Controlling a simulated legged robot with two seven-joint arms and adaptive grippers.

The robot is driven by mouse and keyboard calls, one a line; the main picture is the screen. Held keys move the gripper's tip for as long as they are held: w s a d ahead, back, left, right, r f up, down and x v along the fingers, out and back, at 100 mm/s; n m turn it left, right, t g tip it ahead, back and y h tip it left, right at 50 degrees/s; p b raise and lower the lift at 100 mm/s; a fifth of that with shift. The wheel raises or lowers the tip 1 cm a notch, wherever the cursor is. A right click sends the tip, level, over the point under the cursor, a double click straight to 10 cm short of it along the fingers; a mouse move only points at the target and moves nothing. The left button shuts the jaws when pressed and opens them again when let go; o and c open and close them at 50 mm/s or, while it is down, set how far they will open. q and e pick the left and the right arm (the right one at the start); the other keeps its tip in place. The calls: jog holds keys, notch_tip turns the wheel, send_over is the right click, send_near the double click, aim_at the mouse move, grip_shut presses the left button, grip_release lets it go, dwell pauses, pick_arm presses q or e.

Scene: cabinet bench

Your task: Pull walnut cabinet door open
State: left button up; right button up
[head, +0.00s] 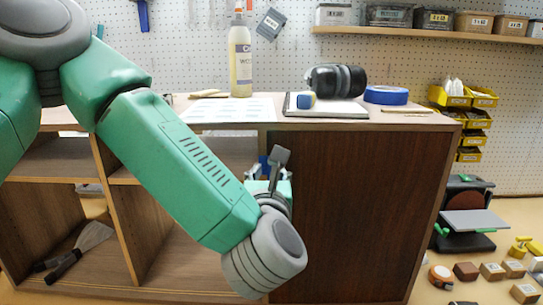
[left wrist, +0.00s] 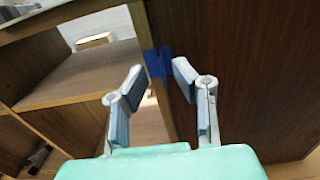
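The walnut cabinet door (head: 352,215) is a dark brown panel on the right part of the cabinet and looks shut, flush with the front. It fills the right of the left wrist view (left wrist: 240,75). A blue handle-like piece (left wrist: 157,62) sits at the door's left edge. My left gripper (left wrist: 159,82) is open, with one finger on each side of the blue piece as seen from the wrist. I cannot tell whether they touch it. In the head view my left gripper (head: 268,172) is partly hidden by its own wrist. My right gripper is not in view.
Wooden blocks (head: 493,271) and a black machine (head: 468,215) stand at the right.

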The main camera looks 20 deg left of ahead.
pick_arm(q)
jog(key=x, duration=0.4)
jog(key=shift+p, duration=0.4)
jog(key=shift+d, duration=0.1)
grip_shut()
jog(key=shift+f, duration=0.1)
